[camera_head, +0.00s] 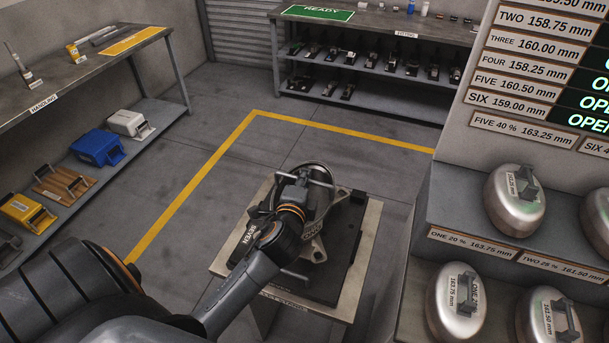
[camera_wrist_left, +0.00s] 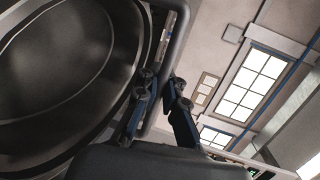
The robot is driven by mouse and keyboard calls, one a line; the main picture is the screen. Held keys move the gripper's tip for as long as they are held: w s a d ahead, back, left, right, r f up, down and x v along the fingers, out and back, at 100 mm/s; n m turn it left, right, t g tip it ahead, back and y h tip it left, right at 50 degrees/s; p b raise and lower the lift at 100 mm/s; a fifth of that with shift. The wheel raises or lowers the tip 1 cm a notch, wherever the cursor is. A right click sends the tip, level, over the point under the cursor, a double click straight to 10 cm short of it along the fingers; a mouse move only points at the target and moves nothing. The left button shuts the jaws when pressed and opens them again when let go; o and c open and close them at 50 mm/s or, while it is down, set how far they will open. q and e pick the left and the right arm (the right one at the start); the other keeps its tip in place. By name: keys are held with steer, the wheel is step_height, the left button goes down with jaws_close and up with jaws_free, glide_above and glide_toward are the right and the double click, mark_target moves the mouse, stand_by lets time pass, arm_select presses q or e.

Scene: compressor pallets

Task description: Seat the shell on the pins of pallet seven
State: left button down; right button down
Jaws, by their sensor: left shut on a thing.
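My left gripper (camera_head: 308,190) reaches over a small stand and is shut on the handle of a shell. In the left wrist view its two blue-linked fingers (camera_wrist_left: 165,100) close around a grey bar (camera_wrist_left: 173,50), beside the shell's large dark hollow (camera_wrist_left: 60,70). In the head view only part of the shell's rim (camera_head: 318,168) shows behind the gripper. A dark pallet (camera_head: 335,275) lies on the stand, with a pale metal bracket (camera_head: 318,250) below the gripper. The arm hides much of the pallet; I cannot make out its pins or whether the shell touches them. My right gripper is out of view.
The stand's light top (camera_head: 367,245) has narrow bare margins. Metal shells (camera_head: 515,212) with handles sit on a shelf (camera_head: 470,240) at the right. A handling bench (camera_head: 60,85) stands left and a shelf of tools (camera_head: 375,75) at the back. The floor between is clear.

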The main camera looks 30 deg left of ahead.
arm_select(q)
steer(key=shift+w+f+b, duration=0.1)
steer(key=shift+f+b, duration=0.35)
steer(key=shift+f, duration=0.05)
steer(key=shift+s+p, duration=0.2)
steer(key=shift+p, duration=0.5)
stand_by(0.6)
steer(key=shift+w+p, duration=0.1)
steer(key=shift+p, duration=0.6)
stand_by(1.1)
steer(key=shift+f+b, duration=1.3)
steer(key=shift+f, duration=0.55)
stand_by(0.4)
steer(key=c, duration=1.4)
jaws_free()
steer(key=shift+d, duration=0.1)
